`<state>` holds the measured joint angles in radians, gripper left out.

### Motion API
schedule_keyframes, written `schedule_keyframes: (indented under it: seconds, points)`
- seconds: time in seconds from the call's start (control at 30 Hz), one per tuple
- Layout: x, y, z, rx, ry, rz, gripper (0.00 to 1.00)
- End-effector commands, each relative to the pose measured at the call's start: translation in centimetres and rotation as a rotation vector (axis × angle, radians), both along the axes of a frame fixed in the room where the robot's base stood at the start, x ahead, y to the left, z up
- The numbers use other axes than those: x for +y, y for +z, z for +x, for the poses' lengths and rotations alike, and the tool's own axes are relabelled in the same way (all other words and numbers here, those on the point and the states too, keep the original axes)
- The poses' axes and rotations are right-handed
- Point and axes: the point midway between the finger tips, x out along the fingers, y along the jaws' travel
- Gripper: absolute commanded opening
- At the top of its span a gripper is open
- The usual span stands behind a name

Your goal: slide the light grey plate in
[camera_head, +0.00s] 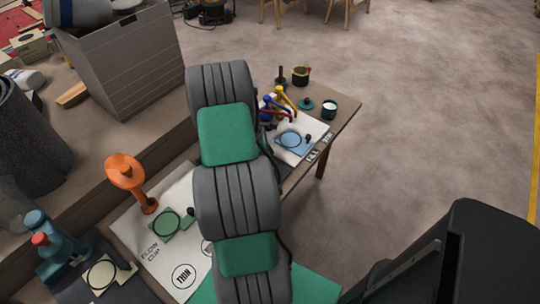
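I cannot make out a light grey plate for sure. A pale blue plate (294,148) with a dark ring and a dark knob lies on a white sheet on the far table. A green plate (185,228) with a ring and knob lies on the nearer white sheet marked FLOW CUP and THIN (148,244). A cream plate (122,277) with a dark ring lies at the lower left, beside a teal device (62,248). My grey and green arm crosses the middle and hides part of the table. My gripper is not visible.
An orange stand (126,172) rises left of my arm. A large grey bin (125,65) is at upper left. Open floor lies right.

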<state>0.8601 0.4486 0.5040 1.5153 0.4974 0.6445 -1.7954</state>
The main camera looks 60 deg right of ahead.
Motion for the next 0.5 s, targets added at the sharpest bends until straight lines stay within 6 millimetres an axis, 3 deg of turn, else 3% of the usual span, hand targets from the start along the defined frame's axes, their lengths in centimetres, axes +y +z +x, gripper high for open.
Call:
schedule_keyframes:
  seconds: [0.33, 0.5]
  points:
    - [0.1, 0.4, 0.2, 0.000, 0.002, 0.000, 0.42]
    - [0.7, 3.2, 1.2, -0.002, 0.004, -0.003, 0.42]
